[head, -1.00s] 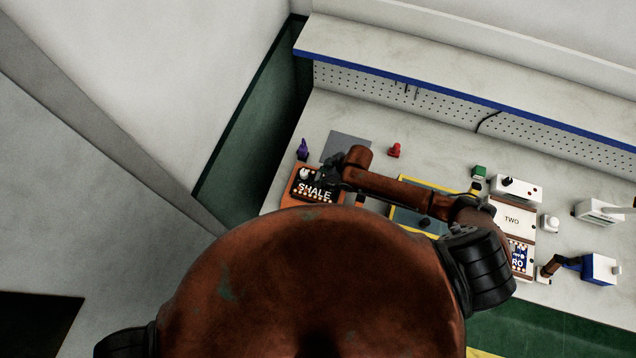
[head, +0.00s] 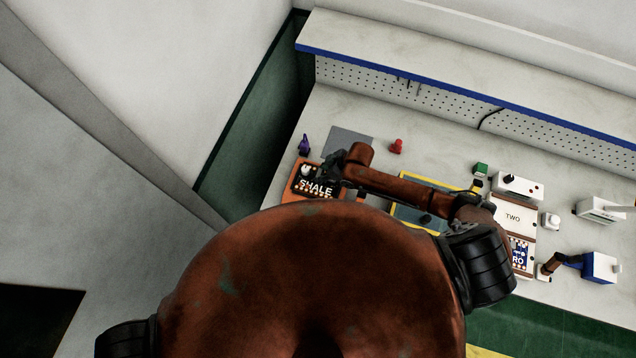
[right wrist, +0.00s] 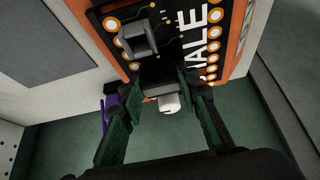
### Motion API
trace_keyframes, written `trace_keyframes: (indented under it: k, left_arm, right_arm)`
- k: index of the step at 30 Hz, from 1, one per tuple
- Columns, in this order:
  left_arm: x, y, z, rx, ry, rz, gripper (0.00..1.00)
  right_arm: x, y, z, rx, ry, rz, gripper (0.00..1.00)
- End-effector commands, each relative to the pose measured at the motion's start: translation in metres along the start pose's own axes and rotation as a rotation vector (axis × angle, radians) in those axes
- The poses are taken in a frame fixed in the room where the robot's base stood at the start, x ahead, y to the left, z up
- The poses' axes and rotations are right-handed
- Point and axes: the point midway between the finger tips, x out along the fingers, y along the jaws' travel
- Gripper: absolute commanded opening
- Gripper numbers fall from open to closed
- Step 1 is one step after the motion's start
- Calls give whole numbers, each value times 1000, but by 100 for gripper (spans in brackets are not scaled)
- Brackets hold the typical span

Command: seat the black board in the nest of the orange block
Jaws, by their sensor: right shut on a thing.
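The black board (head: 312,181), lettered SHALE, lies over the orange block (head: 297,173) at the left end of the bench. Both also show in the right wrist view, the board (right wrist: 171,28) with the orange block (right wrist: 239,38) along its edges. My right gripper (head: 326,174) is at the board's right part. In the right wrist view its fingers (right wrist: 165,92) are shut on the board near one end, beside a grey component. The fingers and arm hide part of the board and block. I cannot tell whether the board lies flat in the nest. My left gripper is out of view.
A purple piece (head: 304,146) stands close behind the block. A grey mat (head: 349,142) and a red piece (head: 397,146) lie farther back. A yellow-edged tray (head: 405,213) lies under my right arm. A white fixture (head: 512,217) stands to the right.

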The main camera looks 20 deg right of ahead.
Motion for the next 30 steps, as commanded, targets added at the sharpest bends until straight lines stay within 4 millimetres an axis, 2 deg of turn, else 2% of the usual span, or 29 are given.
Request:
trace_keyframes:
  k: [30]
  left_arm:
    - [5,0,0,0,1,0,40]
  right_arm:
    - [10,0,5,0,0,0,0]
